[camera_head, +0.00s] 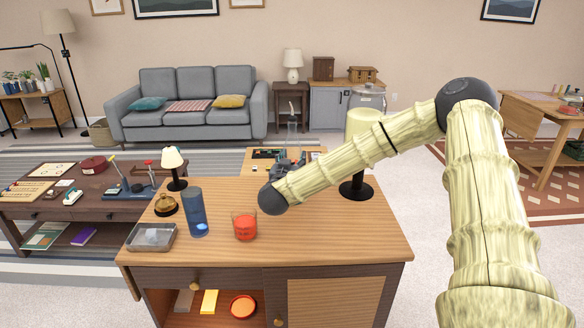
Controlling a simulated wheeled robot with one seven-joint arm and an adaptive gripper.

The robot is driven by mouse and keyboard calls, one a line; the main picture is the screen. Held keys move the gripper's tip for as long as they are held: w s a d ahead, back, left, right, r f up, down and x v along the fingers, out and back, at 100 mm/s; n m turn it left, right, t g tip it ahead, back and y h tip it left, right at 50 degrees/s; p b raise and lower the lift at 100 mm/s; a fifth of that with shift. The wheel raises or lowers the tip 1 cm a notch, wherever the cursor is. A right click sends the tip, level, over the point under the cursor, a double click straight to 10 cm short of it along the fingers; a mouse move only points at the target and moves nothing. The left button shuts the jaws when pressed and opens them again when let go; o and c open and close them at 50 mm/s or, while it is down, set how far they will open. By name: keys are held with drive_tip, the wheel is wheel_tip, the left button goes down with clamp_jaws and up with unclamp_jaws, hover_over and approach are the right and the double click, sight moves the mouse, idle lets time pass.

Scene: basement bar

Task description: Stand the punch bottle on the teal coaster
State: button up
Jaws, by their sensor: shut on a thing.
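My gripper (290,161) is at the far side of the wooden bar cabinet top, small and partly hidden by my forearm. A clear, slim bottle (292,126) rises upright from between the dark fingers. It looks like the punch bottle, and my gripper is shut on it. Its lower part is hidden by the gripper and arm, so I cannot tell whether its base touches anything. I cannot make out the teal coaster; my arm covers part of the cabinet top.
The front middle and right are clear.

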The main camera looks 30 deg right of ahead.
drive_tip(key=shift+x, duration=0.8)
drive_tip(key=shift+w+a+f+p, duration=0.15)
drive_tip(key=shift+f+p, duration=0.15)
drive_tip(key=shift+f, duration=1.45)
drive_tip(key=o, duration=1.6)
drive_tip(key=shift+f, duration=0.15)
drive_tip(key=b+v, duration=0.1)
drive_tip(key=v, duration=1.1)
drive_tip(key=shift+b, duration=0.35)
